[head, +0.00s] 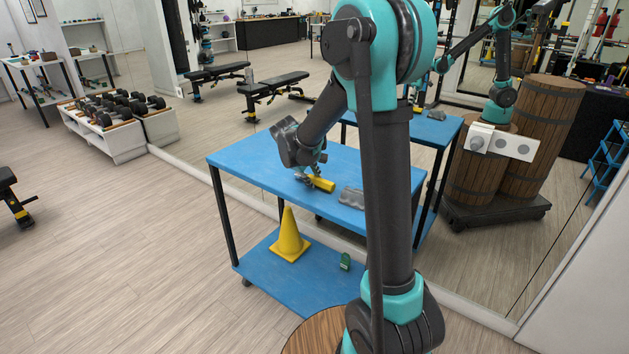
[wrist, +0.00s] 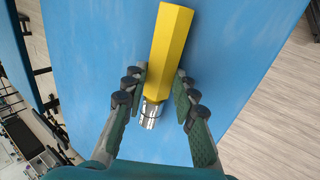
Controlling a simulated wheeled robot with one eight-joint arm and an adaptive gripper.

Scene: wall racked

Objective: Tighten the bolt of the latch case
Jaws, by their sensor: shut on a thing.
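A yellow six-sided tool handle (head: 323,184) with a shiny metal end lies at the blue cart top, and it also shows in the wrist view (wrist: 169,45). My gripper (head: 313,174) is low over the cart top, and its fingers (wrist: 160,78) are shut on the yellow tool near its metal end. The tool lies about flat; I cannot tell if it touches the cart top. A grey, lumpy block (head: 351,197) sits to its right on the cart, partly behind my arm; I cannot tell if it is the latch case. No bolt can be made out.
The blue cart (head: 245,152) has a lower shelf with a yellow cone (head: 289,238) and a small green object (head: 345,261). A mirror wall behind reflects the cart and my arm. A dumbbell rack (head: 105,130) stands at the left.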

